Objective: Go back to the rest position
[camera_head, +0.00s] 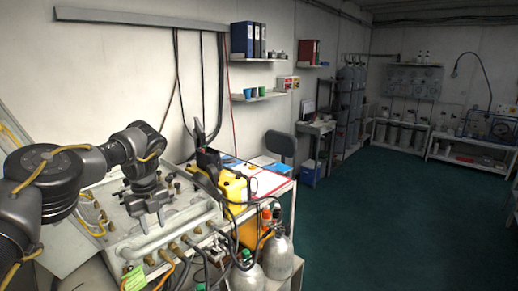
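My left arm comes in from the left edge over the light grey air panel (118,228). My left gripper (153,222) points down just above the panel, among its brass fittings. Its two fingers look spread apart, with nothing seen between them. Whether the fingertips touch the panel I cannot tell. My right gripper does not show.
A yellow case (233,192) with black parts stands right of the panel. Grey cylinders (277,255) and dark hoses crowd its front right. A white table (268,183) holds papers behind. Open green floor (380,225) lies at the right.

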